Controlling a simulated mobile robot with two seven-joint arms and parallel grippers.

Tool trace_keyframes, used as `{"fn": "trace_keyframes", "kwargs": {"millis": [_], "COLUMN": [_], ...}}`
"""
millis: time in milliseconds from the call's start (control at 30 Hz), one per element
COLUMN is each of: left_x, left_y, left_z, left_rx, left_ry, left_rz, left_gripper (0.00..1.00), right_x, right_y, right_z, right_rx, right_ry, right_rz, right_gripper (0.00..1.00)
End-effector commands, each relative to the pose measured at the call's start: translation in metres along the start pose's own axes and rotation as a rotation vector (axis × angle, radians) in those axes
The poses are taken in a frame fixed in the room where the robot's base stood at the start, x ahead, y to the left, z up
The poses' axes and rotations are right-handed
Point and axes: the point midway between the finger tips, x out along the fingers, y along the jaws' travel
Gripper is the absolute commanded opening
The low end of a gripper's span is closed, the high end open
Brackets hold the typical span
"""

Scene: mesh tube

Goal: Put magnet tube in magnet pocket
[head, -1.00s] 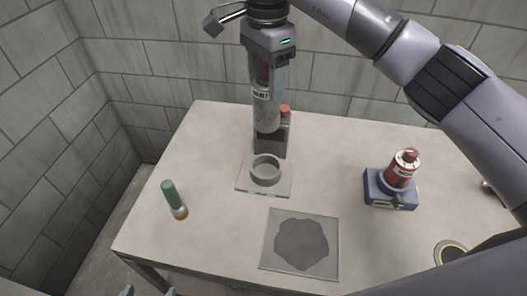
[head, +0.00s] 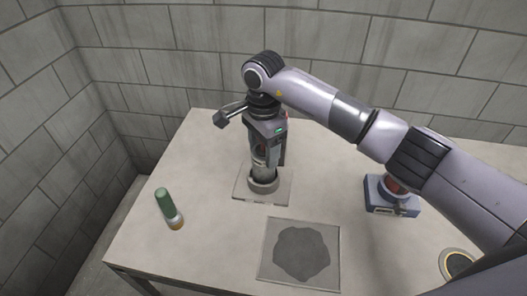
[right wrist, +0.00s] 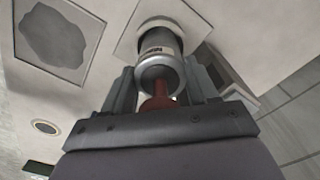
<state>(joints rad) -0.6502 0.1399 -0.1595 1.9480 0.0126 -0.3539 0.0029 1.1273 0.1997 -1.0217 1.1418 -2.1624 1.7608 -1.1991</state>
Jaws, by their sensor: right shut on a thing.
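The magnet tube (head: 261,165) is a grey cylinder with a dark label and stands upright in my right gripper (head: 262,148). The magnet pocket (head: 263,186) is a grey ring on a pale square plate. The tube's lower end meets the ring's opening and seems to sit inside it; how deep I cannot tell. In the right wrist view the tube (right wrist: 160,62) lies between the two fingers of my right gripper (right wrist: 163,88), with a red part at its near end. The ring (right wrist: 163,24) shows around its far end. My left gripper is not in view.
A clear plate with a dark grey patch (head: 301,252) lies in front. A blue base (head: 380,194) at right is partly behind my arm. A round disc (head: 457,262) lies at front right. A dark block stands behind the gripper.

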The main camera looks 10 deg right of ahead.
Motion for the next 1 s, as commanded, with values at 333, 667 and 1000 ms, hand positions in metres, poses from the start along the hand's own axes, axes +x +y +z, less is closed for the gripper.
{"fn": "trace_keyframes", "kwargs": {"millis": [333, 667, 1000], "left_x": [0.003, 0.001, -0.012], "left_y": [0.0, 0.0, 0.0], "left_z": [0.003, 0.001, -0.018], "left_rx": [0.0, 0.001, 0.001], "left_ry": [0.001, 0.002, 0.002], "left_rz": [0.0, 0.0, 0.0], "left_gripper": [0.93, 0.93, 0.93], "right_x": [0.003, 0.001, -0.038], "right_y": [-0.001, 0.0, -0.001], "right_z": [0.0, 0.0, -0.001], "right_rx": [0.0, 0.0, 0.0], "right_ry": [0.0, 0.0, 0.002], "right_rz": [-0.003, -0.001, -0.005], "right_gripper": [0.0, 0.84, 0.84]}}
